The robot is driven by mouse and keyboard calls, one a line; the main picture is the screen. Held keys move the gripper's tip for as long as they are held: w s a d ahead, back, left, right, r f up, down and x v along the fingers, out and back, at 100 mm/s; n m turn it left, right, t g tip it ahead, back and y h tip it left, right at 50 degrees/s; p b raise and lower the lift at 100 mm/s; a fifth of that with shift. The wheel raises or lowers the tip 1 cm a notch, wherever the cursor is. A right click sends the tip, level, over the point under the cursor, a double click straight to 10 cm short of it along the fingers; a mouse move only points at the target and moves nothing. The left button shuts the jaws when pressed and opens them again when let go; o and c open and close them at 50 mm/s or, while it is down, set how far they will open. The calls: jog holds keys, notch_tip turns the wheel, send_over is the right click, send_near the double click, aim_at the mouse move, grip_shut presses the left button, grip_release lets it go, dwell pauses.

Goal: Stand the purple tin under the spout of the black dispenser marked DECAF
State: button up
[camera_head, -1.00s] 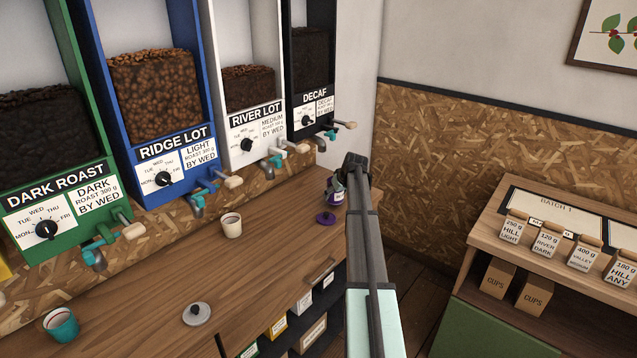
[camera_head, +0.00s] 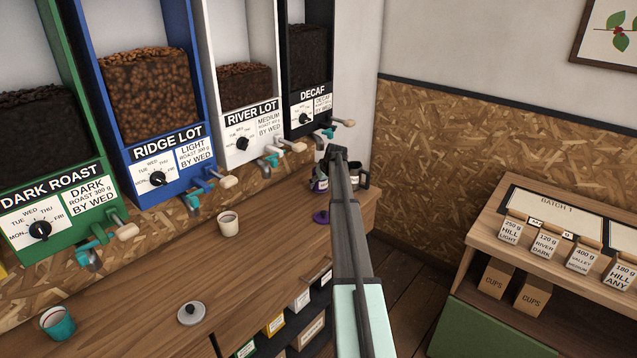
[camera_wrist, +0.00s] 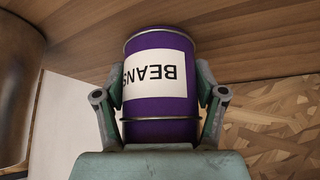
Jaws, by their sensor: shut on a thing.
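The purple tin (camera_head: 319,184) with a white BEANS label shows at the left of my arm's end in the head view, near the counter's far end. In the wrist view, my gripper (camera_wrist: 160,78) is shut on the tin (camera_wrist: 160,105), one finger on each side. The label reads upside down there. The black DECAF dispenser (camera_head: 305,118) is at the far end of the row. Its teal spout (camera_head: 328,134) is above the tin's area in the picture. My arm partly hides the tin, and I cannot tell whether its base touches the counter.
A purple lid (camera_head: 321,217) lies on the counter just in front of the tin. A metal pitcher (camera_head: 359,178) stands right of my arm's end.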

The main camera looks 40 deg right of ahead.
jog(key=shift+f, duration=0.1)
jog(key=o, duration=1.2)
jog(key=b+v, duration=0.3)
jog(key=v, duration=0.9)
jog(key=shift+r, duration=0.25)
jog(key=shift+a, duration=0.1)
